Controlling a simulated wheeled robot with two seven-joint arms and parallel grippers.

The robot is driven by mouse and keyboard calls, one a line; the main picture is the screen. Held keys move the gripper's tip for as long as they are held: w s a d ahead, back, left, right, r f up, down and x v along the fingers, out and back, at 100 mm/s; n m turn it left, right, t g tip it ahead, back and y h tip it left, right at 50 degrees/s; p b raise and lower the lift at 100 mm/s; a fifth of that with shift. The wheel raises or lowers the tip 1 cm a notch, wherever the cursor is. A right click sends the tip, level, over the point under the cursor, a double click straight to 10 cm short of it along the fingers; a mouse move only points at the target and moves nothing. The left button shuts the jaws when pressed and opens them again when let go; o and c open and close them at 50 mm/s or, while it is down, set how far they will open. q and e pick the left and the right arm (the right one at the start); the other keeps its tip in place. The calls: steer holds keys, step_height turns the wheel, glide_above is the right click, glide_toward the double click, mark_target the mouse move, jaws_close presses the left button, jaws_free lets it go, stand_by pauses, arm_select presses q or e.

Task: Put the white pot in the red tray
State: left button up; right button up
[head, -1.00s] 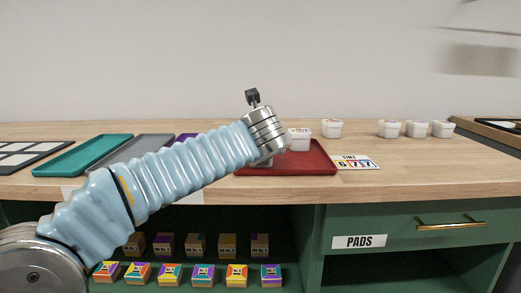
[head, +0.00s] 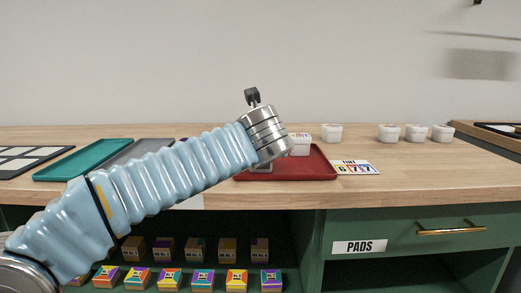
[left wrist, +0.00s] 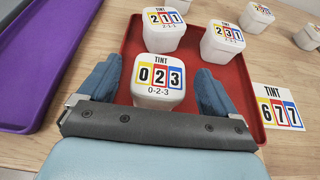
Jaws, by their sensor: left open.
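A white pot marked 0-2-3 (left wrist: 158,80) is between the spread fingers of my left gripper (left wrist: 158,92) in the left wrist view. The fingers are open, one on each side of the pot, with gaps showing. The pot appears over the red tray (left wrist: 205,75); whether it rests on the tray floor I cannot tell. Two more white pots, marked 2-1-1 (left wrist: 165,32) and 2-3-1 (left wrist: 222,42), are in the tray's far part. In the head view, the red tray (head: 315,170) lies on the counter, and my arm hides the fingers and the 0-2-3 pot.
Other white pots (head: 389,133) stand along the back of the counter, one (head: 332,133) behind the tray. A TINT 6 7 7 card (head: 356,167) lies right of the tray. Purple (left wrist: 38,70), grey and teal (head: 85,160) trays lie left. The counter front right is clear.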

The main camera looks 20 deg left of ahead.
arm_select(q)
steer(key=v, duration=0.8)
steer(key=shift+s+r, duration=0.2)
steer(key=shift+s, duration=0.15)
